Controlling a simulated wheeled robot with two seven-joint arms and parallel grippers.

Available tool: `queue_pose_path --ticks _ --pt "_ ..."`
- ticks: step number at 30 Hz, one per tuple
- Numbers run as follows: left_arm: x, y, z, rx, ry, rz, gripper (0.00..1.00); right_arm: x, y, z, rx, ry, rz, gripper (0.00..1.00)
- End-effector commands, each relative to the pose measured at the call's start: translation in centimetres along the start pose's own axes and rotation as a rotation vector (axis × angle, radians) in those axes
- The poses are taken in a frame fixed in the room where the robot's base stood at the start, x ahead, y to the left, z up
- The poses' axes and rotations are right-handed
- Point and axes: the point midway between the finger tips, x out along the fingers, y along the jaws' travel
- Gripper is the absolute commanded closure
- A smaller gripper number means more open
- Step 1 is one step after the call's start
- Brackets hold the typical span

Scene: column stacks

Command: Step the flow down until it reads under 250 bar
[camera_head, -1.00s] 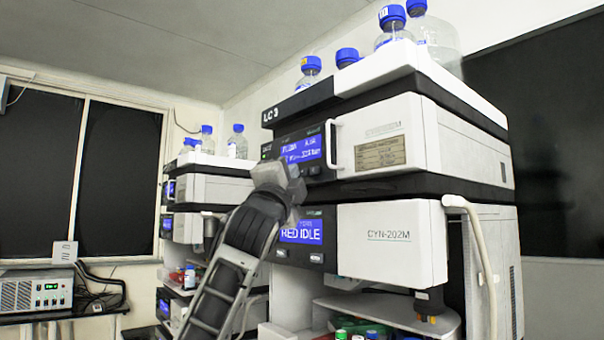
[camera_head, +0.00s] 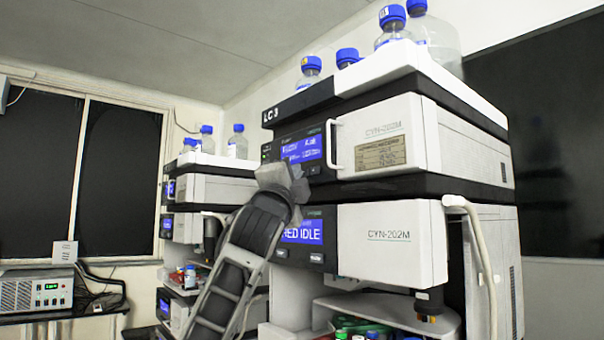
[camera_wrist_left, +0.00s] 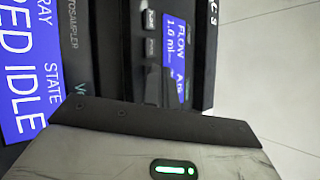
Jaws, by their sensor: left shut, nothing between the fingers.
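The LC 3 stack (camera_head: 385,160) stands at the centre right. Its upper pump module has a blue flow and pressure screen (camera_head: 302,149), too small to read surely in the head view. In the wrist view, turned sideways, this screen (camera_wrist_left: 176,50) shows FLOW and 1.0 ml, partly cut off. Small dark buttons (camera_wrist_left: 151,20) sit beside it. My left gripper (camera_head: 290,182) is shut and empty, just below the pump screen, in front of the module's lower left edge. Contact with the panel cannot be told. My right gripper is out of view.
Below the pump, the autosampler screen (camera_head: 303,231) reads RED IDLE, partly covered by my left arm. A white handle (camera_head: 332,145) stands out right of the pump screen. Blue-capped bottles (camera_head: 392,28) top the stack. A second stack (camera_head: 215,190) stands behind left.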

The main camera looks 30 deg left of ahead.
Motion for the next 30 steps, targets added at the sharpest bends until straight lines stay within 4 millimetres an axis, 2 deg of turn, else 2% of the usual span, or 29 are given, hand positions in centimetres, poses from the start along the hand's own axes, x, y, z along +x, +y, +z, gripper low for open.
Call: queue_pose_path --ticks 13,30 --pt "0.0 0.1 -0.1 0.0 0.001 0.0 1.0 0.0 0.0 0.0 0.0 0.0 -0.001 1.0" --pt "-1.1 -0.7 0.7 0.0 0.0 0.001 1.0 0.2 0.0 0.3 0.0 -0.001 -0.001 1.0"
